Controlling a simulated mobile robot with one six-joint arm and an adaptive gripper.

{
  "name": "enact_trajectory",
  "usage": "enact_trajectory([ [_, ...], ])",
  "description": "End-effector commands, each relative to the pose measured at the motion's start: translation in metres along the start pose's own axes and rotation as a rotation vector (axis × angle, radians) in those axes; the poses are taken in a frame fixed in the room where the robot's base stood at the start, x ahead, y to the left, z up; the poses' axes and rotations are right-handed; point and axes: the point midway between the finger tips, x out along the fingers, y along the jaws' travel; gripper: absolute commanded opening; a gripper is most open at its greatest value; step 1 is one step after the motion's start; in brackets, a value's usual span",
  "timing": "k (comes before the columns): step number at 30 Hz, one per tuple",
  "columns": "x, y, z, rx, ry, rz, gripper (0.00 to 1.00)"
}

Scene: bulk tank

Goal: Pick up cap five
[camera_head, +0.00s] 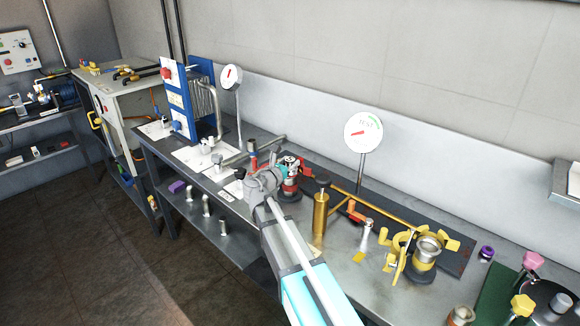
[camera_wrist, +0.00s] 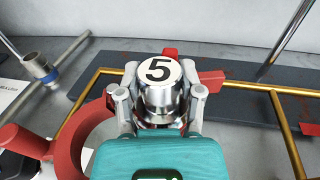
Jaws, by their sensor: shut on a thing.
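Cap five (camera_wrist: 158,94) is a shiny metal cap with a white top that bears a black 5. In the wrist view it stands between the two fingers of my gripper (camera_wrist: 157,110), and they are shut on its sides. The lower part of the cap and whatever is under it are partly hidden by my gripper. In the head view my gripper (camera_head: 278,178) is at the red-marked fitting (camera_head: 292,172) on the bench, and the cap's numeral is too small to read there.
The red curved clamp (camera_wrist: 85,140) is close at the left of my gripper. A brass pipe frame (camera_wrist: 250,86) runs behind and right. On the metal bench (camera_head: 345,270) stand a brass cylinder (camera_head: 320,212), a gauge on a post (camera_head: 363,133) and yellow clamp parts (camera_head: 405,250).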

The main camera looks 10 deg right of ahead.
Motion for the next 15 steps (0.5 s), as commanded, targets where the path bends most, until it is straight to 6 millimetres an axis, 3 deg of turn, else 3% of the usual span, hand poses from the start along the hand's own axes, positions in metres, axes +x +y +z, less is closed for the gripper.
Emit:
enact_trajectory([
  [15,0.0,0.0,0.015,0.0,0.0,-0.001,0.0],
])
